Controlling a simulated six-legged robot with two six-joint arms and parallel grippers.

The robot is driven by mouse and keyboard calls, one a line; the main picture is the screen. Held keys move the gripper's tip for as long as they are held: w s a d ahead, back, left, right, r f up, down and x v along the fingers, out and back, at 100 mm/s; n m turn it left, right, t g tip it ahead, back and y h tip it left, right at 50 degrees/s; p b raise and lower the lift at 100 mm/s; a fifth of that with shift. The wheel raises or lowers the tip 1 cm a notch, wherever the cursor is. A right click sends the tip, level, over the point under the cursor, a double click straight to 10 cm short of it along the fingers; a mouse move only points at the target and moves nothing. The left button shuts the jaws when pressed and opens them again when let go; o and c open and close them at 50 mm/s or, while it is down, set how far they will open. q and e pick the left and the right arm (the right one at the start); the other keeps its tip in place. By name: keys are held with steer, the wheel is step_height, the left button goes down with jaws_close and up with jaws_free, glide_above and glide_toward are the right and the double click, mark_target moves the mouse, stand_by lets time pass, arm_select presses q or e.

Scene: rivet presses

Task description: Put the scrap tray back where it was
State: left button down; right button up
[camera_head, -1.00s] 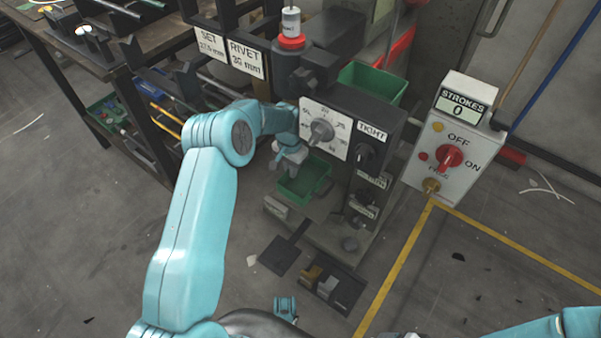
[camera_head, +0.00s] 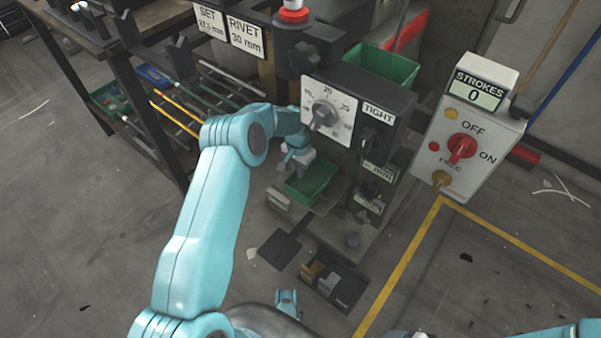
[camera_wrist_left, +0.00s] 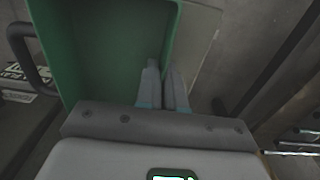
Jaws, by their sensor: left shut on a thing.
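The scrap tray (camera_head: 318,181) is a small open green tray at the foot of the press, under its dial panel. My left gripper (camera_head: 298,164) reaches down to the tray's back left side and is shut on its rim. In the left wrist view the green tray (camera_wrist_left: 110,50) fills the upper left, and the two fingers (camera_wrist_left: 163,85) are close together at its right wall. The tray looks empty. I cannot tell whether it rests on the press base or hangs just above it.
A larger green bin (camera_head: 385,66) is behind the press. A black pad (camera_head: 279,250) and a parts holder (camera_head: 334,284) lie in front. Open floor is at left.

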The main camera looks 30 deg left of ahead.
arm_select(q)
steer(key=shift+w, duration=0.2)
steer(key=shift+f, duration=0.2)
steer(key=c, duration=1.3)
jaws_free()
steer(key=shift+o, duration=0.2)
steer(key=shift+r, duration=0.15)
step_height(320, 180, up, 8)
steer(key=p, duration=0.3)
steer(key=shift+f, duration=0.2)
